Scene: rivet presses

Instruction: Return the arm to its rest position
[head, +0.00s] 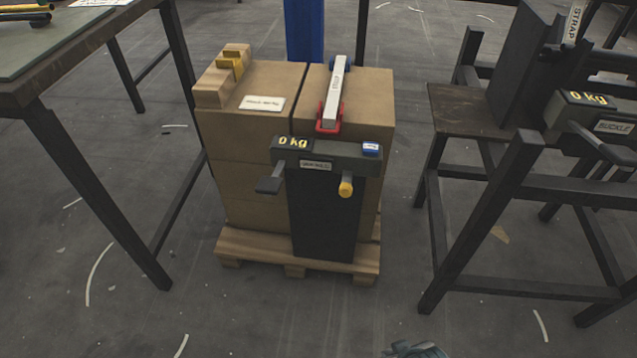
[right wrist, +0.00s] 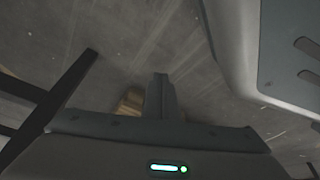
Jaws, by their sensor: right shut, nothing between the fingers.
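Only the tip of my right gripper (head: 418,349) shows in the head view, at the bottom edge right of the middle, over bare floor and in front of the pallet. In the right wrist view its fingers (right wrist: 160,90) are together with nothing between them, and grey floor shows beyond. The rest of the right arm is hidden below the head view. My left gripper is in neither view.
Cartons (head: 250,150) stand on a wooden pallet (head: 300,255), with a dark "0 kg" device (head: 325,215) at their front. A dark table (head: 60,80) stands left, a dark frame with a second "0 kg" device (head: 590,115) right. Front floor is clear.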

